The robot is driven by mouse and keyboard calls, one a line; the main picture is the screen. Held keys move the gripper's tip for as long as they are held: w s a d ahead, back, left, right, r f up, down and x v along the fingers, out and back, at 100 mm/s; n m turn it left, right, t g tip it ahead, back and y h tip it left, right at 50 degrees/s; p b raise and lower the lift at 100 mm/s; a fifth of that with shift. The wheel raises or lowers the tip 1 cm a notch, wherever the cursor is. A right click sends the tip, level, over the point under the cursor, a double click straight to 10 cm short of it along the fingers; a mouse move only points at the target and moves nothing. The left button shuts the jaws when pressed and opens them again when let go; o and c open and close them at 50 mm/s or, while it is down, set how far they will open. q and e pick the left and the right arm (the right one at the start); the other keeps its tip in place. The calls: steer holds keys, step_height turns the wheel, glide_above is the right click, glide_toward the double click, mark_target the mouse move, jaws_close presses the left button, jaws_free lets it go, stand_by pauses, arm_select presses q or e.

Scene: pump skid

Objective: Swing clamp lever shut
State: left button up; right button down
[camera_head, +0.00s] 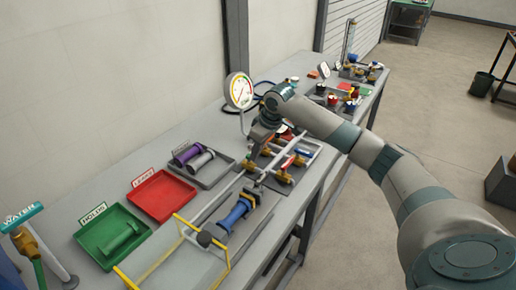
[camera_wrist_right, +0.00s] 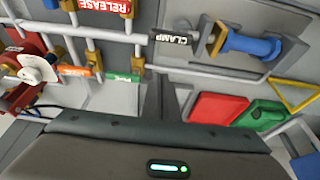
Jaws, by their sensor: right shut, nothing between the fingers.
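The black grip marked CLAMP (camera_wrist_right: 174,38) shows at the top centre of the right wrist view, beside the fixture that holds a blue cylinder (camera_wrist_right: 246,42). In the head view the blue cylinder (camera_head: 236,213) lies in the fixture on the bench, and I cannot make out the clamp grip clearly there. My right gripper (camera_wrist_right: 160,115) is shut and empty, its narrow dark fingers pointing up the wrist picture below the CLAMP grip, apart from it in the picture. In the head view my right wrist covers much of the gripper. My left gripper is not in view.
A pressure gauge (camera_head: 240,91) stands behind the pipe and valve manifold (camera_head: 283,165). A red tray (camera_head: 163,196), a green tray (camera_head: 112,235) and a grey tray with purple and grey cylinders lie to the left. A yellow frame (camera_head: 166,255) stands at the front.

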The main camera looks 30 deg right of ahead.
mark_target(262, 181)
steer(key=p+x, duration=0.2)
steer(key=x, duration=0.4)
steer(key=shift+w+a+f, duration=0.1)
steer(key=shift+w+f, duration=0.05)
steer(key=shift+s+d+f+p, duration=0.1)
steer(key=shift+s+d+p, duration=0.2)
steer(key=shift+s+p, duration=0.25)
steer(key=shift+s+d+p, duration=0.25)
steer(key=shift+s+p, duration=0.1)
steer(key=shift+s, duration=0.25)
steer(key=shift+s+d+p, duration=0.25)
steer(key=shift+s+p, duration=0.05)
steer(key=shift+s, duration=0.35)
steer(key=shift+f, duration=0.1)
steer(key=shift+w+f, duration=0.1)
